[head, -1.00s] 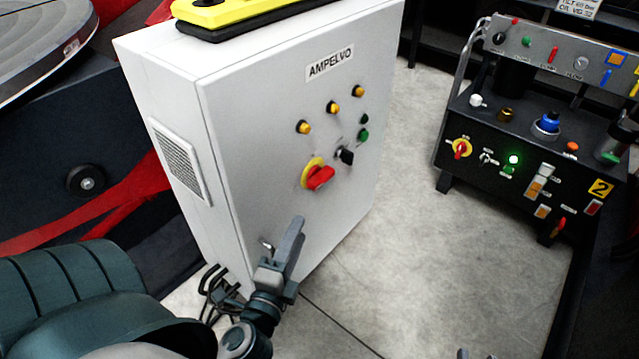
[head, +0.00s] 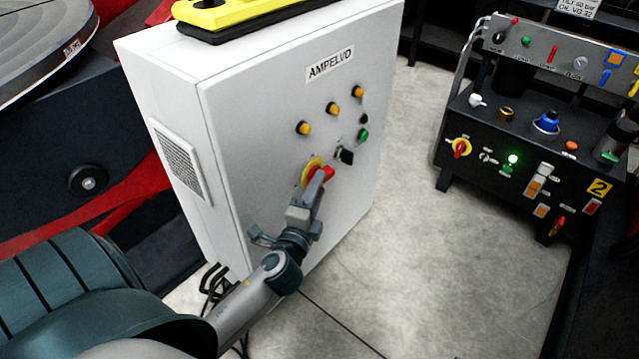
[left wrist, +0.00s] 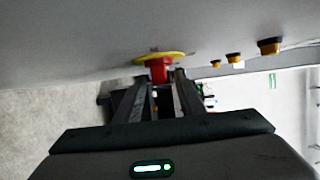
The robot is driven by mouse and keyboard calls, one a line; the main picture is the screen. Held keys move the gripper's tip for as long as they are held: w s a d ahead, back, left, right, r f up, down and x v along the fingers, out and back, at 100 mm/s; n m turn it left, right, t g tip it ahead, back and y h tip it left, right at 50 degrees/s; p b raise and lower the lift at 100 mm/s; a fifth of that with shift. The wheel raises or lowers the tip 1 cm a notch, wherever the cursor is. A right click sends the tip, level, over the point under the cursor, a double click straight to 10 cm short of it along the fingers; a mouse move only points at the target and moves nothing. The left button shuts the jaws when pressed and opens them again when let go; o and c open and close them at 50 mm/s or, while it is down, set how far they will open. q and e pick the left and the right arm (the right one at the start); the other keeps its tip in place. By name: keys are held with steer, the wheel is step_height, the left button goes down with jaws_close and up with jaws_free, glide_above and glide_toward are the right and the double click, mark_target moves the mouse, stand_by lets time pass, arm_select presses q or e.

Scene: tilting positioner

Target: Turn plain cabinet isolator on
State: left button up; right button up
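The plain white cabinet (head: 235,120), labelled AMPELVO, carries a red isolator handle (head: 328,173) on a yellow disc (head: 311,165). My left gripper (head: 316,182) is at the handle, and one finger hides part of it. In the left wrist view the red handle (left wrist: 159,70) and yellow disc (left wrist: 152,57) lie straight ahead. There the left gripper (left wrist: 160,80) is open, its fingers apart with the handle at or between their tips. I cannot tell whether they touch it. My right gripper is out of view.
A black selector (head: 346,156) and a green button (head: 363,135) sit right of the handle, with several amber lamps (head: 332,107) above. A black control bench (head: 480,185) with its own red-yellow switch (head: 460,148) stands to the right. The floor between is clear.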

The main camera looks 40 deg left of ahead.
arm_select(q)
steer(key=shift+x, duration=0.95)
jaws_close()
